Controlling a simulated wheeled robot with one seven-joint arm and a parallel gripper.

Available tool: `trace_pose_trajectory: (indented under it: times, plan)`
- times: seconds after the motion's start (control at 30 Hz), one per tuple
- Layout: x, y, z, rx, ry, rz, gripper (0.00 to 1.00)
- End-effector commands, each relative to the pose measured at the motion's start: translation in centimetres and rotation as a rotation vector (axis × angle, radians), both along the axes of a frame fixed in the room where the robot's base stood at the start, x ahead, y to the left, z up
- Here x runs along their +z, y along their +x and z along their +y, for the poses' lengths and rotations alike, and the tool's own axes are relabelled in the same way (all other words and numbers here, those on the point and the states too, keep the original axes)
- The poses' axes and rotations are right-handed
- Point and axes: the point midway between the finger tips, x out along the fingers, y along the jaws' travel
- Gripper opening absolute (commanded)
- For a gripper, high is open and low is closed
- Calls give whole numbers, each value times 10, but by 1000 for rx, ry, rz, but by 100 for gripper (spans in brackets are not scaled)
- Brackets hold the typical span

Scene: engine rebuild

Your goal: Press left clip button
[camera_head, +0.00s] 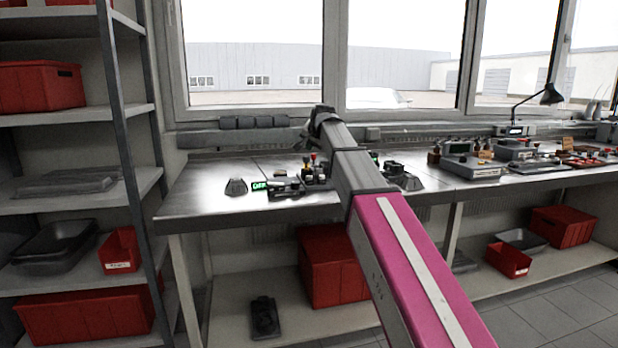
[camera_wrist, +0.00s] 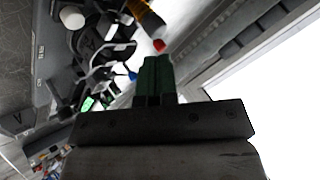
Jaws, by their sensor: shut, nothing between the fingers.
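A dark fixture (camera_head: 290,186) with a lit green display (camera_head: 259,186) stands on the left part of the bench. Red and yellow knobs (camera_head: 309,166) rise at its right side. In the wrist view, an orange-yellow post (camera_wrist: 146,18) with a red tip (camera_wrist: 159,46) and a small blue tip (camera_wrist: 132,76) show close to my gripper. I cannot tell which part is the left clip button. My gripper (camera_wrist: 155,58) has its green fingers together, empty, and appears just short of the red tip. In the head view my arm hides the fingers.
The metal bench (camera_head: 205,200) is clear at its left end. A dark wedge-shaped block (camera_head: 236,187) stands left of the fixture. More devices and a desk lamp (camera_head: 551,95) are farther right. A shelf rack (camera_head: 125,130) stands at left, and windows rise behind the bench.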

Motion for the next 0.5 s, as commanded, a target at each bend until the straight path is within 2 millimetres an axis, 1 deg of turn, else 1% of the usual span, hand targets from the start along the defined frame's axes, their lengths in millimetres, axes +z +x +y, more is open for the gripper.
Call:
trace_pose_trajectory:
  times: [0.3,0.5]
  plan:
    - [-40,-1,0,0,-1,3,0]
    - [-63,-1,0,0,-1,1,0]
